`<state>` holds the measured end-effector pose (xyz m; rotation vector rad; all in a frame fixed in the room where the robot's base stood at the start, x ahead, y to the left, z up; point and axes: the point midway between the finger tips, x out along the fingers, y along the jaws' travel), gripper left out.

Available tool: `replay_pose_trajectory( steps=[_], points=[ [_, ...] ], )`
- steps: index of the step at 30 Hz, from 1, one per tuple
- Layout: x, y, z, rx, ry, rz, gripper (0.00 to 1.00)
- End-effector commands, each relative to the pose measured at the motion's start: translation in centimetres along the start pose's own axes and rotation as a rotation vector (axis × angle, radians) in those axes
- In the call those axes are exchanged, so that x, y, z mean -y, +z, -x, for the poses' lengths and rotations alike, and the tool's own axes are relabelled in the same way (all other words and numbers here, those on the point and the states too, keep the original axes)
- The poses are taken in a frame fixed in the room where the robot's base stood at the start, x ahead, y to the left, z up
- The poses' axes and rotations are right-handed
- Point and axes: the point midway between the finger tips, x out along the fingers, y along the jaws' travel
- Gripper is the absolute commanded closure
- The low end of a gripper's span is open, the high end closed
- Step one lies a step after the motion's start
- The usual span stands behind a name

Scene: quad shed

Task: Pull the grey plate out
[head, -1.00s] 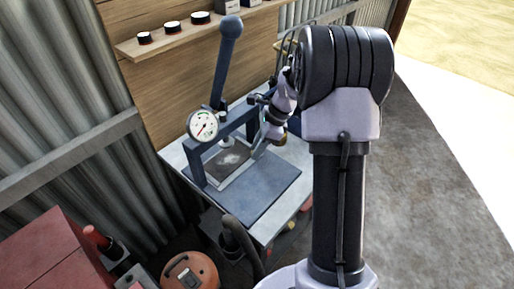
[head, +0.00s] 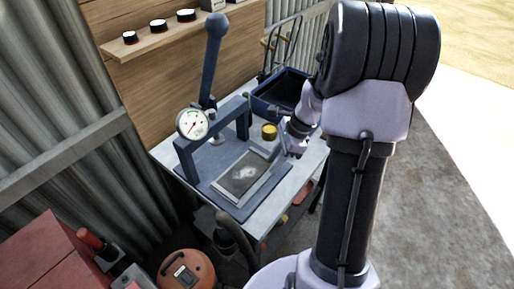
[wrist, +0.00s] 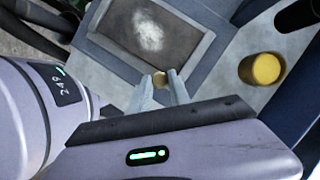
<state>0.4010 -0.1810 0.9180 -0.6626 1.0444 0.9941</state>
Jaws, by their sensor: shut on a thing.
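The grey plate (head: 264,187) is a flat rectangle with a light rim, a dark middle and a pale powdery patch. It lies on the blue base (head: 222,160) of the press, in front of the press frame (head: 241,115) and clear of its ram. In the wrist view the plate (wrist: 196,55) is at the top. My gripper (head: 279,150) is at the plate's right edge. In the wrist view its fingers (wrist: 160,86) are shut on a small tan knob (wrist: 160,77) at that edge. The fingers partly hide the knob.
The press has a dial gauge (head: 192,124) and an upright lever (head: 213,55). A yellow-topped tin (head: 269,132) stands close behind my gripper, with a blue tray (head: 285,92) beyond. An orange canister (head: 186,277) is on the floor. The bench's front strip is clear.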

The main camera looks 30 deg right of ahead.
Motion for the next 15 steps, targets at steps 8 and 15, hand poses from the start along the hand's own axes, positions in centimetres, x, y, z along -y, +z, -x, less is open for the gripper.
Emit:
replay_pose_trajectory(
  steps=[8,15],
  points=[
    [-1.9,-1.8,0.8,-0.001,-0.003,0.001,1.0],
    [-1.9,-1.7,0.8,-0.001,-0.003,0.002,1.0]
  ],
)
